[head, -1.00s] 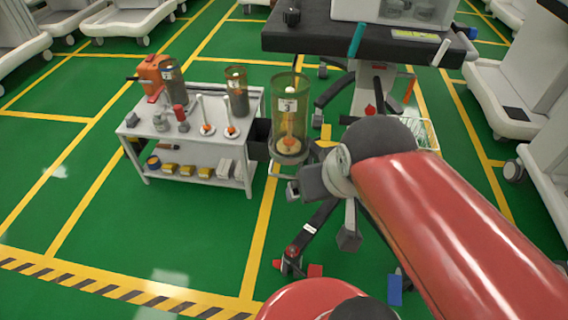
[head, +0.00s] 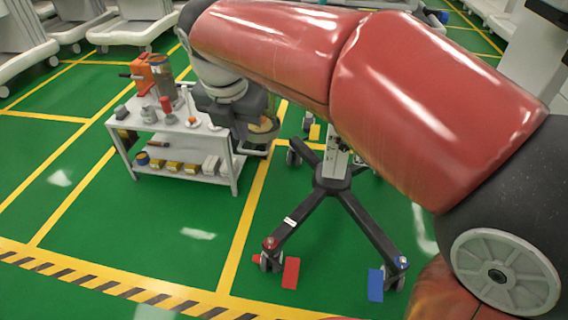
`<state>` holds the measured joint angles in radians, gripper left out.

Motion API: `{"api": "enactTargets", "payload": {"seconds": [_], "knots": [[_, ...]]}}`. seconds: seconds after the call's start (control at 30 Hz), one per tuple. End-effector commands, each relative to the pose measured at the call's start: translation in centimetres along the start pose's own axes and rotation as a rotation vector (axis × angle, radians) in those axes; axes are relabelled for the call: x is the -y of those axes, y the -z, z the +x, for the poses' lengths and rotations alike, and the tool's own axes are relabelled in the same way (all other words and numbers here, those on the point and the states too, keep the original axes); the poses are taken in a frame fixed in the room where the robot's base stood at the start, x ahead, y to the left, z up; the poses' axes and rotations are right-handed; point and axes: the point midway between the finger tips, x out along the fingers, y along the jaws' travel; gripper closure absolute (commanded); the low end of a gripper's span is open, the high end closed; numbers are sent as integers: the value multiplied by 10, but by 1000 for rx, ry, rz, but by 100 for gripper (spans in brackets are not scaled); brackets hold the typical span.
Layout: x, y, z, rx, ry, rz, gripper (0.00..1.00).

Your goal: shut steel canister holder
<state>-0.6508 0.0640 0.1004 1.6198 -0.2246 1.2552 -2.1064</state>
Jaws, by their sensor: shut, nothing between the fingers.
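The steel canister holder (head: 256,149) shows only as a grey rim low beside the anaesthesia cart. Part of the amber canister (head: 266,126) shows above it, and my arm hides the rest. My gripper (head: 241,128) is shut and empty, pointing down at the left side of the canister. It overlaps the canister and holder in the picture; I cannot tell whether it touches either. The holder's hinge or latch is hidden, so I cannot tell how far open it stands.
A white two-shelf table (head: 165,133) stands left, with an orange device (head: 152,73), bottles and small boxes. The cart's wheeled base (head: 333,178) stands centre right, with a red pedal (head: 290,272) and a blue pedal (head: 375,285) in front. Green floor at the front left is clear.

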Motion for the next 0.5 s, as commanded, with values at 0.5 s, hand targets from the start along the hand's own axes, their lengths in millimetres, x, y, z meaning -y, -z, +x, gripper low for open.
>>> {"api": "enactTargets", "payload": {"seconds": [0.5], "knots": [[-22, 9, 63, -7, 9, -186, 100]]}}
